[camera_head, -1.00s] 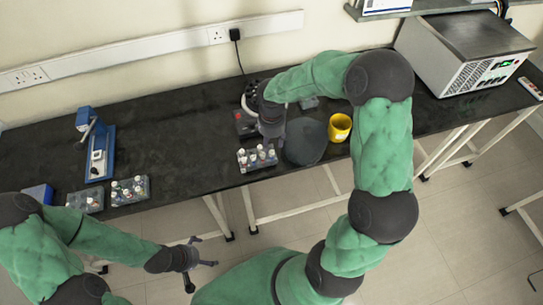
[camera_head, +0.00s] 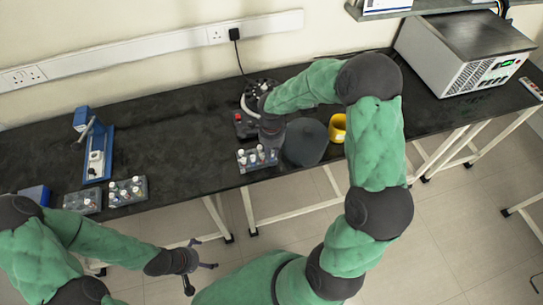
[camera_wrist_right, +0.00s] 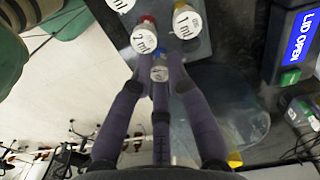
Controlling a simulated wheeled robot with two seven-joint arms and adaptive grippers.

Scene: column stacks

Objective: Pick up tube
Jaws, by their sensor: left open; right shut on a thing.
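Several tubes with white-topped caps stand in a rack (camera_head: 243,167) near the front edge of the bench. In the right wrist view, one tube (camera_wrist_right: 159,72) with a blue-edged cap is between the fingertips of my right gripper (camera_wrist_right: 159,62), which is shut on it. Two other tubes, one red-edged (camera_wrist_right: 144,37) and one yellow-edged (camera_wrist_right: 186,21), stand just beyond it. The tube's lower part is hidden. I cannot tell whether it is clear of the rack. My left gripper (camera_head: 188,266) is open and empty, in front of the bench.
A dark device with a display reading "LID OPEN" (camera_wrist_right: 299,38) is close by in the wrist view. A grey rounded object (camera_head: 305,143) and a yellow cup (camera_head: 338,127) stand right of the rack. Another tube rack (camera_head: 127,191) and a blue stand (camera_head: 98,150) are at the left.

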